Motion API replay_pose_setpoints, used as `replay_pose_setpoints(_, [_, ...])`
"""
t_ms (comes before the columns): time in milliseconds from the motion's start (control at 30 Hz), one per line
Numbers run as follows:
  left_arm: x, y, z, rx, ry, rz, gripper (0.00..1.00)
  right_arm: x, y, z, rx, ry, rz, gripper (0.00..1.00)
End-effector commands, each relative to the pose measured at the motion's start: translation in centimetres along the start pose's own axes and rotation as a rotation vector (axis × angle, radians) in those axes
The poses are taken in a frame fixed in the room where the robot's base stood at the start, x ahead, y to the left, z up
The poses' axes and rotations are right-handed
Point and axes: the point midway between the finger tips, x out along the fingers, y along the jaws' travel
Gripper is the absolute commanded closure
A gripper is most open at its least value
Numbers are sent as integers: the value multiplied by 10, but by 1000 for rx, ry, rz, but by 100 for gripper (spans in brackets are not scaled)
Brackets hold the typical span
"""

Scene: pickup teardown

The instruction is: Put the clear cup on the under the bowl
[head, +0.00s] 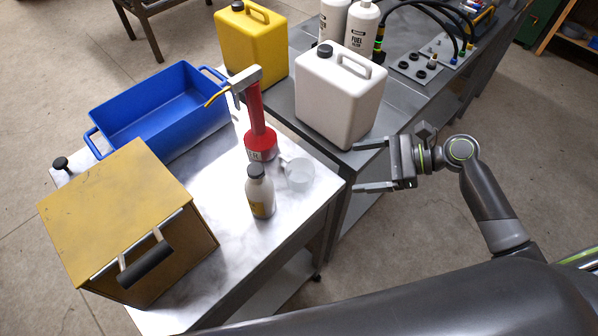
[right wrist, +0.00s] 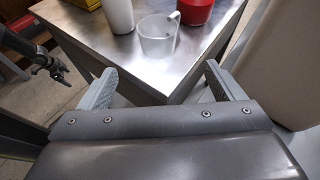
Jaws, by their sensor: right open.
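The clear cup (head: 298,175) stands on the near end of the metal table, beside a small bottle (head: 260,192) and a red pump dispenser (head: 259,130). Its handle points toward the pump. The cup also shows in the right wrist view (right wrist: 158,38), near the table corner. My right gripper (head: 356,167) is open and empty, to the right of the cup and apart from it, just off the table edge. Its two fingers (right wrist: 160,72) point toward the cup. I see no bowl. My left gripper does not show in the head view.
A yellow case (head: 120,215) and a blue tray (head: 165,105) fill the table's left side. A white canister (head: 340,95) stands on the neighbouring bench, close to my right gripper. A yellow canister (head: 250,45) stands behind. In the right wrist view, a dark jointed part (right wrist: 52,68) is unclear.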

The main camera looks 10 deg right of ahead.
Motion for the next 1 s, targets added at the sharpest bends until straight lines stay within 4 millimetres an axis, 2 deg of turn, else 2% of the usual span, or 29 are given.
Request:
replay_pose_setpoints(167, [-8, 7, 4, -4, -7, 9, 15, 27, 0, 3, 3, -6, 0, 12])
replay_pose_setpoints(533, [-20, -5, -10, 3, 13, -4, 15, 85, 0, 3, 4, -5, 0, 12])
replay_pose_setpoints(633, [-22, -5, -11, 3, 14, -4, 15, 96, 0, 2, 5, -3, -1, 12])
replay_pose_setpoints(867, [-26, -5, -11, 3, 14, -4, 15, 110, 0, 2, 4, -2, -1, 12])
replay_pose_setpoints(1000, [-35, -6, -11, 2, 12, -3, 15, 128, 2, 5, 6, -4, -1, 12])
